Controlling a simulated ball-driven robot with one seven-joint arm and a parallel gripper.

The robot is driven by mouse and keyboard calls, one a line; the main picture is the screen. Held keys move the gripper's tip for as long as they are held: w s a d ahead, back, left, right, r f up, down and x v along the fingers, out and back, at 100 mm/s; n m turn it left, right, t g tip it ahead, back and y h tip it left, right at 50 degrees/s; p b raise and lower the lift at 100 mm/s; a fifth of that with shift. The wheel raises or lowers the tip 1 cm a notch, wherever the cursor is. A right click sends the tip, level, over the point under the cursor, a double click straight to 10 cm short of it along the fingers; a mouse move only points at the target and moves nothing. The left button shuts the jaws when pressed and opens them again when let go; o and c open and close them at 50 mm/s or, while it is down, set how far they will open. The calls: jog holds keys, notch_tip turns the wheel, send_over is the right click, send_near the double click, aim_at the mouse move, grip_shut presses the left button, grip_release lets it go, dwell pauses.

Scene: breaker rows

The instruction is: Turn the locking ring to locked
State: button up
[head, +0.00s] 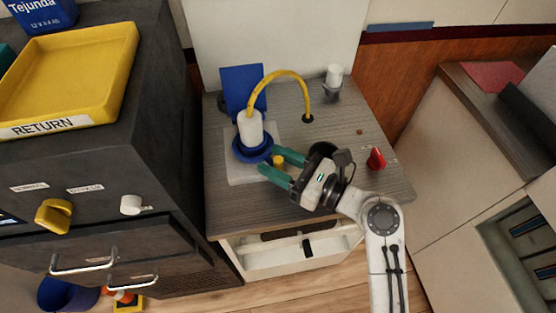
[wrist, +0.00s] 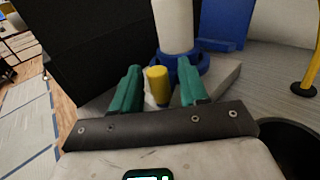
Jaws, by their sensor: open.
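A blue locking ring (head: 240,153) sits around the base of a white upright plug (head: 250,127) on a pale plate (head: 240,176). In the wrist view the ring (wrist: 203,62) and plug (wrist: 172,25) stand just beyond my fingers. A yellow peg (head: 279,161) is at the ring's near right side; whether it joins the ring is hard to tell. My gripper (head: 268,160) has green fingers, spread open. In the wrist view the peg (wrist: 157,86) stands between the fingers (wrist: 158,68), with a gap visible on each side. Ring markings cannot be read.
A yellow cable (head: 285,74) arches from the plug to a hole in the grey worktop (head: 340,140). A blue panel (head: 241,86) stands behind. A red knob (head: 376,158) and white cylinder (head: 334,75) are to the right. A dark cabinet with a yellow tray (head: 70,75) is left.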

jog(key=shift+c, duration=0.2)
grip_shut()
dwell(0.3)
